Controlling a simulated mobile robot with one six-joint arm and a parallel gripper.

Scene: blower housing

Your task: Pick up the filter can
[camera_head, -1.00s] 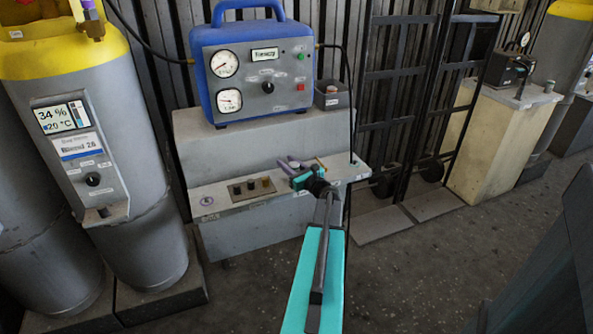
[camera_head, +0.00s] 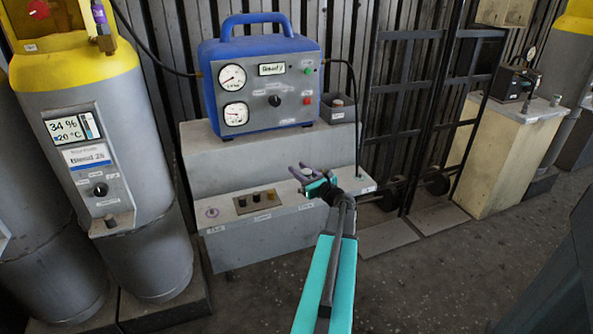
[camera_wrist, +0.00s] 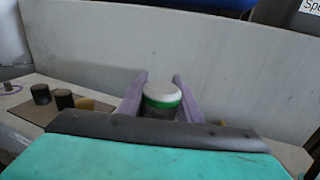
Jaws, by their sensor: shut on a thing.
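A small can with a white top and a green band (camera_wrist: 162,95), which I take to be the filter can, sits between the two purple fingers of my gripper (camera_wrist: 160,98) in the wrist view. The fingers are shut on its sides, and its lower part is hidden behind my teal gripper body. In the head view, my gripper (camera_head: 303,171) is over the right half of the grey bench ledge (camera_head: 325,198). The can is too small to make out there. I cannot tell how far it is above the ledge.
A tray (camera_head: 256,201) with small dark and tan cylinders lies left of my gripper. The blue gauge unit (camera_head: 212,90) stands on the raised step behind. A small grey box (camera_head: 340,113) is beside it. A hose hangs at the right. A large grey cylinder (camera_head: 135,185) stands left.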

